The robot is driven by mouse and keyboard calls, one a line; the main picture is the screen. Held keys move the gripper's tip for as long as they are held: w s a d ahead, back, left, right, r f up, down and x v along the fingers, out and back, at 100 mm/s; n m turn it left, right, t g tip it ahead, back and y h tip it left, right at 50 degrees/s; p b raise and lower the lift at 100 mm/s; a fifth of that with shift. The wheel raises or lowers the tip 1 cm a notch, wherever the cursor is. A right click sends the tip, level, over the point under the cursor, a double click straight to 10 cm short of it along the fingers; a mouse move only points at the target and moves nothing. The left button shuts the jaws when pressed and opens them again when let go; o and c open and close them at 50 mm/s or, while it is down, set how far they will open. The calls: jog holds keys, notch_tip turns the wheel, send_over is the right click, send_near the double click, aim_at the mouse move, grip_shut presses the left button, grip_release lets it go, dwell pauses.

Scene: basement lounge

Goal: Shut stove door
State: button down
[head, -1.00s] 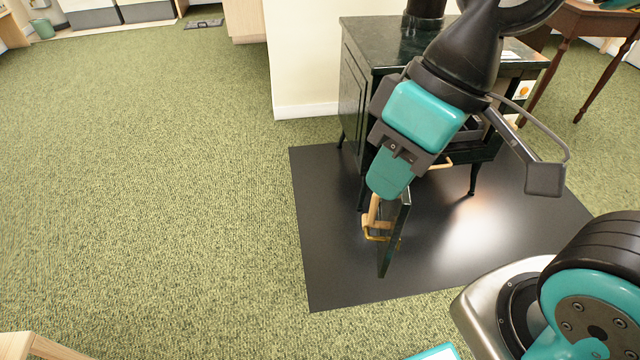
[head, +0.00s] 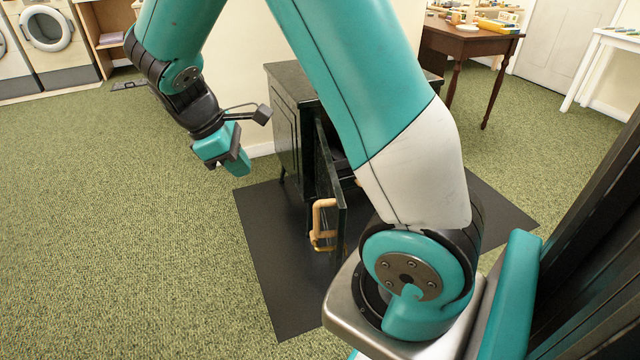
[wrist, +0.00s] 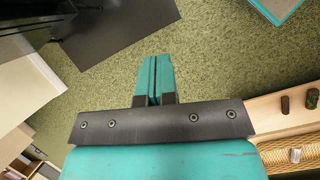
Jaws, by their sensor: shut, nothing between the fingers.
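The dark green stove (head: 288,125) stands on a black floor mat (head: 268,235), partly hidden behind my arm. Its door (head: 340,215) is open and swung out toward me, seen nearly edge-on. A pale wooden handle (head: 321,215) with brass-coloured fittings is on the door's left face. My gripper (head: 238,168) is in the air left of the stove and door, apart from both. In the wrist view its two teal fingers (wrist: 153,78) are together with nothing between them. The stove's opening is mostly hidden by the door and my arm.
Open green carpet (head: 120,220) lies to the left. A brown wooden table (head: 465,45) stands behind the stove at right, and a white table (head: 615,60) is farther right. White washers (head: 50,45) are at the far left.

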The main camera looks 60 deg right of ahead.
aim_at(333, 191)
jog(key=d+f+g+h, duration=0.3)
jog(key=d+f+g, duration=0.15)
jog(key=d, duration=0.45)
jog(key=shift+n+t, duration=0.25)
jog(key=shift+n, duration=0.05)
jog(key=b+x, duration=0.1)
jog(key=x, duration=0.3)
jog(key=b+x, duration=0.1)
jog(key=x, duration=0.3)
jog(key=b+x, duration=0.2)
jog(key=x, duration=0.2)
jog(key=shift+s+d, duration=0.25)
jog(key=shift+d, duration=0.2)
jog(key=shift+s+d+r, duration=0.15)
jog(key=shift+s+d, duration=0.2)
jog(key=shift+d, duration=0.05)
